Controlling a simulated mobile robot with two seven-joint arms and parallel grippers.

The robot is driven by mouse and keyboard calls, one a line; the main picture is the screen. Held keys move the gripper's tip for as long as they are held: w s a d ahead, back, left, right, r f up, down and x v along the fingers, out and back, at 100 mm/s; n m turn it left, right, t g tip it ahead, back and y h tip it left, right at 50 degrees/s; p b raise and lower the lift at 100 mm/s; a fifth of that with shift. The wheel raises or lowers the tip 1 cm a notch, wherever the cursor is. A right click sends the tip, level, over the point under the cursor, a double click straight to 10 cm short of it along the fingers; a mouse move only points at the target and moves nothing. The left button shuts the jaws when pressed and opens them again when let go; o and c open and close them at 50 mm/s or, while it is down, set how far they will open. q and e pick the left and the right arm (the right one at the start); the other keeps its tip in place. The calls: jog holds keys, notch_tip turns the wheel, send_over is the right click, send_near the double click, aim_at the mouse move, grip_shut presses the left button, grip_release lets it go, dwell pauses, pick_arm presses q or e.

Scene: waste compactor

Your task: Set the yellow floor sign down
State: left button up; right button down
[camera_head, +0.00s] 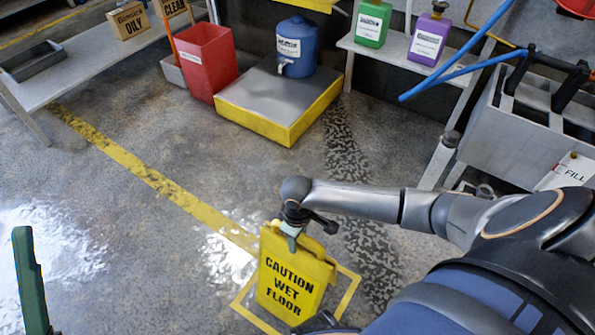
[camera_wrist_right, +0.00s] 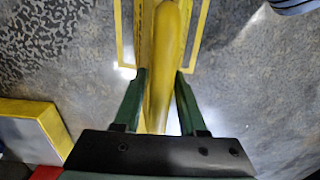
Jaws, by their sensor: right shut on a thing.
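The yellow floor sign (camera_head: 290,278), marked "CAUTION WET FLOOR", is upright in the head view, over a yellow outlined square (camera_head: 350,292) on the floor. I cannot tell whether its feet touch the floor. My right gripper (camera_head: 290,238) is shut on the sign's top edge. In the right wrist view the sign (camera_wrist_right: 162,65) runs between the two green fingers of my right gripper (camera_wrist_right: 160,78), and the outline (camera_wrist_right: 121,40) shows on both sides of it. A green finger of what looks like my left gripper (camera_head: 30,280) shows at the lower left, apart from the sign.
A low platform with yellow sides (camera_head: 262,122) carries a blue drum (camera_head: 296,45); a red bin (camera_head: 208,65) stands beside it. A grey bench (camera_head: 85,55) is at upper left, and a grey sink unit (camera_head: 530,130) at right. Open floor lies left of the sign, with shiny wet-looking patches.

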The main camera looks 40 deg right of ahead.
jog(key=shift+c, duration=2.3)
grip_release()
